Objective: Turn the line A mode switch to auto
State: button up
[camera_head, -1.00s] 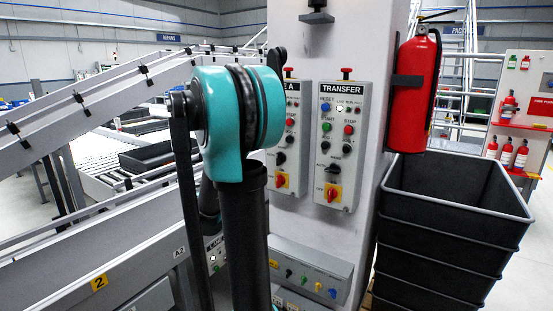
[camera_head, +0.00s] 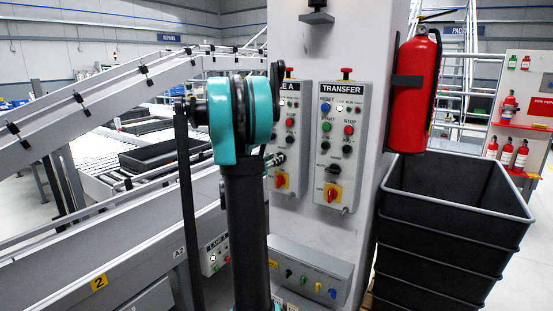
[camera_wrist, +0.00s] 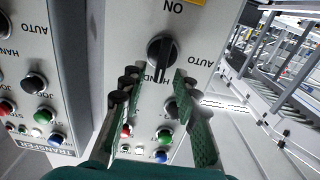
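The line A mode switch (camera_wrist: 162,50) is a round black knob with a raised grip bar. In the wrist view, where the panel is upside down, the bar points down toward the partly hidden HAND label; the AUTO label (camera_wrist: 200,60) is to its right. My gripper (camera_wrist: 158,86) is open, its two green-padded fingers spread on either side just below the knob in the picture, with nothing between them. In the head view my gripper (camera_head: 275,160) is at the line A panel (camera_head: 292,130), which my arm partly covers. The knob is hidden there.
The TRANSFER panel (camera_head: 340,140) with its similar switch stands close on the right of the line A panel. A red fire extinguisher (camera_head: 414,90) hangs right of it above stacked black crates (camera_head: 450,220). A lower control box (camera_head: 310,268) and a conveyor (camera_head: 110,225) flank my arm.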

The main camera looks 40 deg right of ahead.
jog(key=shift+x, duration=1.2)
jog(key=shift+c, duration=0.6)
grip_shut()
